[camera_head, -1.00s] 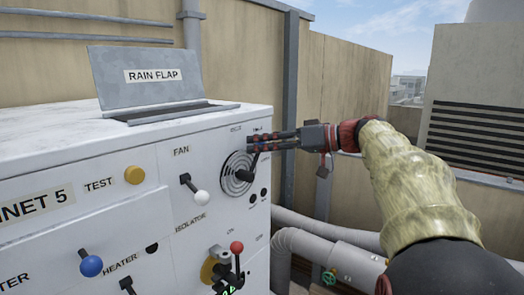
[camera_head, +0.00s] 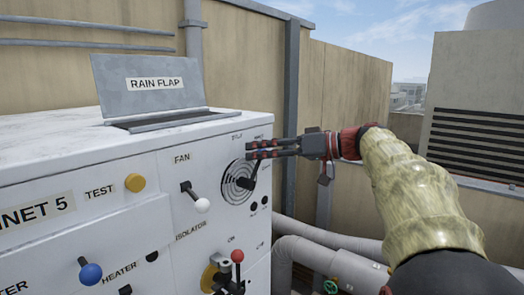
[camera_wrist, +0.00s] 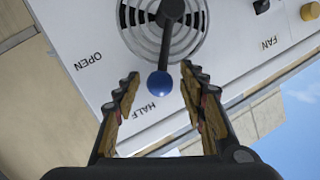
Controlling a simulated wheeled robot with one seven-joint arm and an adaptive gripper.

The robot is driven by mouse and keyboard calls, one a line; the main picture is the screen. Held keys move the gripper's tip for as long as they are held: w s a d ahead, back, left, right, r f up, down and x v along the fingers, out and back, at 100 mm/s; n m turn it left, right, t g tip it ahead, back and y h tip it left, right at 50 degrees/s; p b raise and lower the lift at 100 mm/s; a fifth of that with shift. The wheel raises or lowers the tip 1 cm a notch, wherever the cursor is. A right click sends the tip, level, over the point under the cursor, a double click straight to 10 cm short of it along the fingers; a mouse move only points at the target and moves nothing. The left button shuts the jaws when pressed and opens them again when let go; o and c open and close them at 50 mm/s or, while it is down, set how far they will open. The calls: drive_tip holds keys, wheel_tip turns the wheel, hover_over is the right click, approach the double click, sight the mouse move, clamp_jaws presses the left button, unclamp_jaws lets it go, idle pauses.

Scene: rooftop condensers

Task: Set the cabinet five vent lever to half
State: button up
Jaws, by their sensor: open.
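The vent lever is a dark arm with a blue ball knob (camera_wrist: 159,84), pivoting on a round slotted vent (camera_head: 238,183) on the white cabinet five (camera_head: 60,230). In the wrist view the vent (camera_wrist: 130,30) is at the top, and the lever points at the HALF label (camera_wrist: 158,107), with OPEN off to the left. My gripper (camera_wrist: 158,78) is open, its fingers on either side of the knob with gaps showing on both sides. In the head view my gripper (camera_head: 248,149) reaches in from the right at the vent's upper edge, and the knob cannot be made out there.
A white-knobbed fan lever (camera_head: 201,205), a yellow test button (camera_head: 134,182), a red-knobbed isolator handle (camera_head: 237,256) and a blue-knobbed lever (camera_head: 91,273) share the front. The raised rain flap (camera_head: 150,83) stands on top. Grey pipes (camera_head: 330,250) run right of the cabinet.

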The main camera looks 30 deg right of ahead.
drive_tip(key=v, duration=1.2)
idle(0.4)
